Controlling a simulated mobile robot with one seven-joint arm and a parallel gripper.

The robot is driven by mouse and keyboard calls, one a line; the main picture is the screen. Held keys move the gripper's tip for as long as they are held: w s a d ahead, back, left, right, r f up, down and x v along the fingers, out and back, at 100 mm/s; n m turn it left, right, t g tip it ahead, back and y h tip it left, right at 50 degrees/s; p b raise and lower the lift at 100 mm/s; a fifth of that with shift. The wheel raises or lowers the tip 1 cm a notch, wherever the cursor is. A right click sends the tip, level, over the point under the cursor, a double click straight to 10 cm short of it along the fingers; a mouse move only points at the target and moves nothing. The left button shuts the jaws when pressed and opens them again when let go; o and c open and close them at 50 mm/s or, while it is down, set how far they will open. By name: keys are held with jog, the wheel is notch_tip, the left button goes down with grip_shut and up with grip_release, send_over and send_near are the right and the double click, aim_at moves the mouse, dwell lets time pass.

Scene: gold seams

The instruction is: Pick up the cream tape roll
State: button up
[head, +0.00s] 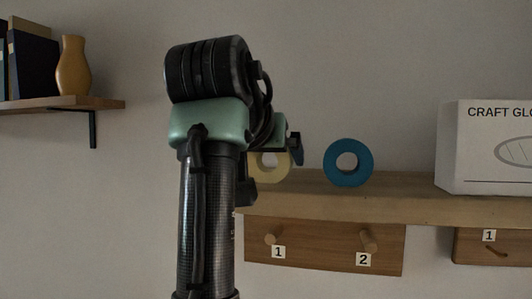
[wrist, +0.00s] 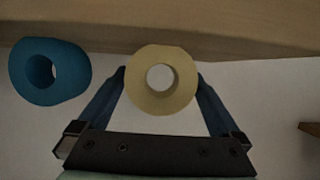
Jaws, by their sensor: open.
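The cream tape roll (wrist: 180,94) stands on edge on the wooden shelf. In the wrist view it sits between the two dark blue fingers of my gripper (wrist: 160,77), which is open with one finger on each side. I cannot tell whether either finger touches it. In the head view the cream tape roll (head: 283,165) is partly hidden behind my arm and wrist. Only a little of my gripper (head: 297,148) shows there, beside the roll's upper right.
A blue tape roll (head: 364,163) stands to the right on the same shelf (head: 420,209); it is left of the cream roll in the wrist view (wrist: 80,73). A white glove box (head: 470,170) stands farther right. Numbered pegs (head: 368,241) are below the shelf. A vase (head: 74,68) stands on the left shelf.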

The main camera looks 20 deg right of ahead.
jog(key=shift+s, duration=0.1)
jog(key=shift+c, duration=0.9)
jog(key=c, duration=1)
jog(key=shift+r+b, duration=0.85)
jog(key=shift+r, duration=4.2)
